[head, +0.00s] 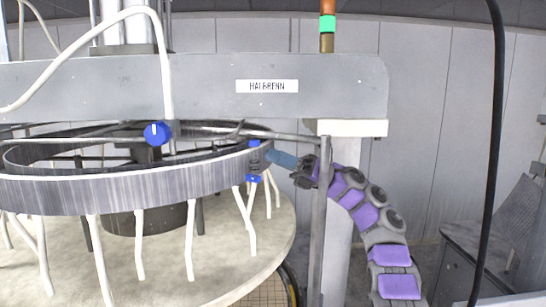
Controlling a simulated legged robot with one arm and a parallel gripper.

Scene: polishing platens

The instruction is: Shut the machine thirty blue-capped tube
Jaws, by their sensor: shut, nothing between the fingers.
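A blue-capped tube fitting (254,160) sits at the right side of the grey ring, with blue parts at its top and bottom. My gripper (299,175) is dark and shut, just right of this fitting, at the end of my purple-padded arm. A blue-grey cylindrical piece (283,159) lies between the gripper and the fitting. I cannot tell whether it belongs to the fitting or whether the gripper touches it. A round blue knob (157,133) with a white mark is on the machine further left. No number thirty is readable.
The ring (120,192) stands above a round pale platen (225,265), with several white tubes hanging down. A grey crossbeam (210,85) with a name label (267,86) runs above. A thin upright post (319,225) stands close to my arm. A black cable (496,130) hangs at right.

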